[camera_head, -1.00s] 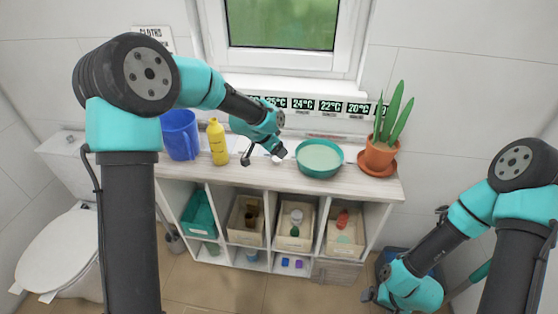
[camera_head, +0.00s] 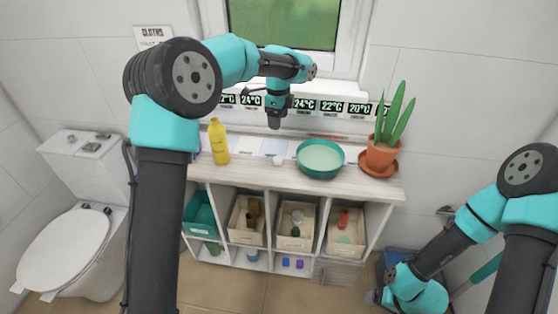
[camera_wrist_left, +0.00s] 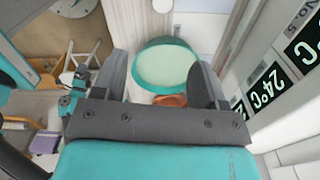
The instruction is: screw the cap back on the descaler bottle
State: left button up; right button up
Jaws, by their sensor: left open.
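The yellow bottle (camera_head: 218,142), which I take for the descaler bottle, stands upright at the left of the cart top; its mouth is too small to read. A small white piece (camera_head: 278,160), possibly the cap, lies on the top between bottle and basin. A white round piece also shows at the top edge of the left wrist view (camera_wrist_left: 163,5). My left gripper (camera_head: 275,124) is open and empty, raised above the rear of the cart near the window sill. My right gripper (camera_head: 374,296) hangs low right of the cart, its jaws unclear.
A teal basin (camera_head: 320,174) stands right of the white piece. A potted plant (camera_head: 381,155) stands at the right end. Temperature cards (camera_head: 331,106) line the back. Bins (camera_head: 296,232) fill the shelves below. A toilet (camera_head: 75,240) is at left.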

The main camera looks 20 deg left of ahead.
pick_arm(q)
send_over(278, 158)
jog(key=f, duration=1.1)
jog(key=shift+s+d+f, duration=0.1)
jog(key=shift+s+f, duration=0.2)
jog(key=shift+f, duration=0.35)
jog(key=shift+w+f, duration=0.2)
jog(key=shift+f, duration=2.4)
jog(key=c, duration=1)
jog(key=shift+o, duration=0.2)
